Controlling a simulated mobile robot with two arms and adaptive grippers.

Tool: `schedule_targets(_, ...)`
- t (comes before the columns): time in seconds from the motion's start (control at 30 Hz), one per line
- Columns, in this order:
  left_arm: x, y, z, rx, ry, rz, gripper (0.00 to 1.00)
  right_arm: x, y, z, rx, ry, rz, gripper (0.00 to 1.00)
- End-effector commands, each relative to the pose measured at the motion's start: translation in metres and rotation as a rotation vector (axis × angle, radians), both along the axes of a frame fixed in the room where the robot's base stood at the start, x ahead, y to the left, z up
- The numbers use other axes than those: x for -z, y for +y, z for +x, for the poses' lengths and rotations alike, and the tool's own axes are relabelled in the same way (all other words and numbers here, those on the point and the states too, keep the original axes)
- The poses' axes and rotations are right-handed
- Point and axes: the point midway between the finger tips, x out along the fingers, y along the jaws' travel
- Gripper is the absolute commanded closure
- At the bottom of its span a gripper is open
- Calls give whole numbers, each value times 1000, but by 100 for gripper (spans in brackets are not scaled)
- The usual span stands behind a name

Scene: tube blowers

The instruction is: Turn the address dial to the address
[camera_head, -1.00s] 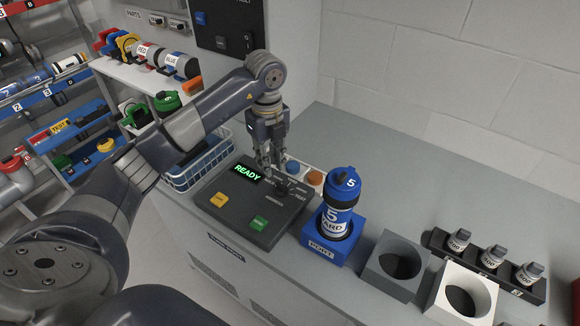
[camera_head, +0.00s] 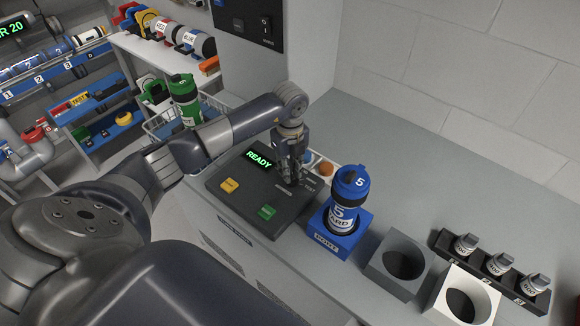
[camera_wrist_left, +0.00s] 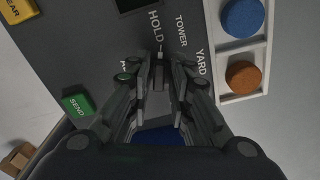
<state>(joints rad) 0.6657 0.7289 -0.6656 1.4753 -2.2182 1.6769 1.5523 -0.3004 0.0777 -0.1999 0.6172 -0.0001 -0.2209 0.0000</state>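The dark console (camera_head: 225,196) shows a green READY display (camera_head: 260,158). My left gripper (camera_head: 291,180) points down at the console's dial area. In the left wrist view its fingers (camera_wrist_left: 159,82) are close together on both sides of the small grey address dial (camera_wrist_left: 158,72), apparently touching it. The labels HOLD (camera_wrist_left: 156,24), TOWER (camera_wrist_left: 182,35) and YARD (camera_wrist_left: 202,64) lie around the dial; another label is mostly hidden by the left finger. The dial's pointer seems to face the upper side, near HOLD and TOWER, but its exact setting is unclear. My right gripper is not in view.
A blue carrier marked 5 YARD (camera_head: 345,190) stands upright in the blue port (camera_head: 325,247), right of the console. Yellow (camera_head: 229,185) and green SEND (camera_head: 267,211) buttons are on the console. Grey (camera_head: 385,280) and white (camera_head: 450,310) holders stand further right. Bare counter lies behind.

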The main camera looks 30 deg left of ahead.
Motion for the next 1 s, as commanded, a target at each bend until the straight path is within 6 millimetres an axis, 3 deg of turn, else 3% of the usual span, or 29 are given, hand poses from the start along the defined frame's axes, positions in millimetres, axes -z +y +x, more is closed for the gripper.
schedule_targets(0.1,4,0,0,1,0,1,81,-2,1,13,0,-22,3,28)
schedule_targets(0.3,4,0,0,1,-1,0,81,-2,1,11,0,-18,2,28)
schedule_targets(0.4,4,0,0,1,0,0,100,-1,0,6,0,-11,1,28)
schedule_targets(0.77,4,0,0,19,-1,0,100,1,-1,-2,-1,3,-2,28)
schedule_targets(1.0,5,-1,2,120,-2,0,100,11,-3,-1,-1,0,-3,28)
